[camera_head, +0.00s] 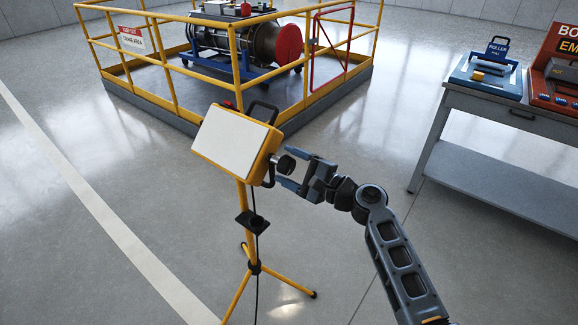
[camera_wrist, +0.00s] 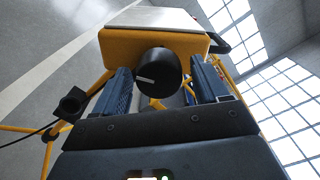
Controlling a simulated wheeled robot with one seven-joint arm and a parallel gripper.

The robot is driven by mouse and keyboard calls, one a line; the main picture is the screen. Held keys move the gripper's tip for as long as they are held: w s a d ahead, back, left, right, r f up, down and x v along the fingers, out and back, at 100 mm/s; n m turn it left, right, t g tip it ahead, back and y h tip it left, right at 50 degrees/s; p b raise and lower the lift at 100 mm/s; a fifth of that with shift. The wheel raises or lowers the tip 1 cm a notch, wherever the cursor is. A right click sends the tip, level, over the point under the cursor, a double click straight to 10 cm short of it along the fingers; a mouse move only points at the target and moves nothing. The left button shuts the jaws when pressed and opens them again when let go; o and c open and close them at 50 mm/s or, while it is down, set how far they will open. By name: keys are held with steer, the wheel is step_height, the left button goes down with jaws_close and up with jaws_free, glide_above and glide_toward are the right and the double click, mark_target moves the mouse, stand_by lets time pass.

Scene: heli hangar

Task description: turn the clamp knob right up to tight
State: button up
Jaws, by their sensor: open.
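A black round clamp knob (camera_head: 286,164) sticks out from the right side of a yellow work light (camera_head: 232,140) with a white panel. In the wrist view the knob (camera_wrist: 158,72) is a dark cylinder with a pale pointer mark on its face, lying toward the left. My gripper (camera_head: 284,168) is open, with its blue fingers on both sides of the knob. In the wrist view my gripper's fingers (camera_wrist: 160,88) flank the knob with a gap showing on each side. Finger contact with the knob does not show.
The light stands on a yellow tripod (camera_head: 253,268) with a black bracket (camera_head: 250,222) and a hanging cable. A yellow railing (camera_head: 165,55) encloses an engine stand behind. A grey workbench (camera_head: 480,112) stands right. Open floor lies around the tripod.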

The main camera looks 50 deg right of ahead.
steer(key=s+b, duration=0.1)
steer(key=s, duration=0.6)
steer(key=shift+s, duration=0.2)
steer(key=shift+d, duration=0.1)
